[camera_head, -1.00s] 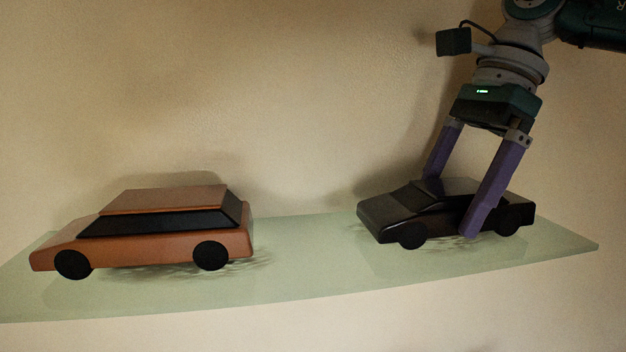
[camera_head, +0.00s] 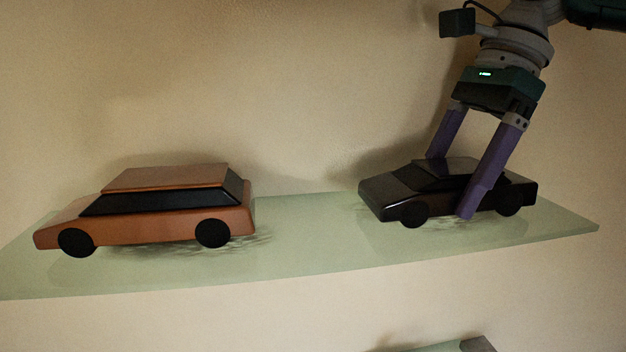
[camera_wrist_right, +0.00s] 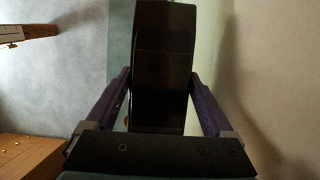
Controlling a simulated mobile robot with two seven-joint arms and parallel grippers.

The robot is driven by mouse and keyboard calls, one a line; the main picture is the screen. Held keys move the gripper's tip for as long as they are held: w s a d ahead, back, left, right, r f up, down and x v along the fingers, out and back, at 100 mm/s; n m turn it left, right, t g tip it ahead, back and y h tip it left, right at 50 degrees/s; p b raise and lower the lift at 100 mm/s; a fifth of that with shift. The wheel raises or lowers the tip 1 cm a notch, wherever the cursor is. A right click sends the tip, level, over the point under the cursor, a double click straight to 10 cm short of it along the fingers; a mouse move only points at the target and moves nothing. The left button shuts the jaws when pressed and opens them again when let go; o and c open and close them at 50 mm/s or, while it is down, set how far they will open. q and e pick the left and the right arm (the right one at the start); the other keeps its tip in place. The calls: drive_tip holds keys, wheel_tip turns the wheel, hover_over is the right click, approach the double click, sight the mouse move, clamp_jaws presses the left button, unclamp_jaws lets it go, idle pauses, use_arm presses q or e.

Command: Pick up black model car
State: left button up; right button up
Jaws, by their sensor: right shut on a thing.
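The black model car (camera_head: 400,191) stands on the right part of a pale green glass shelf (camera_head: 310,240), its front facing left. My right gripper (camera_head: 452,186) reaches down from the upper right and is shut on the car's middle, one purple finger on the near side and the other behind it, partly hidden. In the right wrist view the dark car body (camera_wrist_right: 165,55) fills the space between the two fingers (camera_wrist_right: 160,78). The car's wheels look to be at the shelf surface; I see no clear gap. My left gripper is not in view.
An orange-brown model car (camera_head: 150,218) with black windows stands on the left part of the shelf, well apart from the black one. A plain beige wall (camera_head: 300,90) is close behind. Part of another surface (camera_head: 445,346) shows at the bottom edge.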

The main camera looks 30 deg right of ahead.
drive_tip(key=shift+c, duration=0.9)
drive_tip(key=shift+r, duration=0.1)
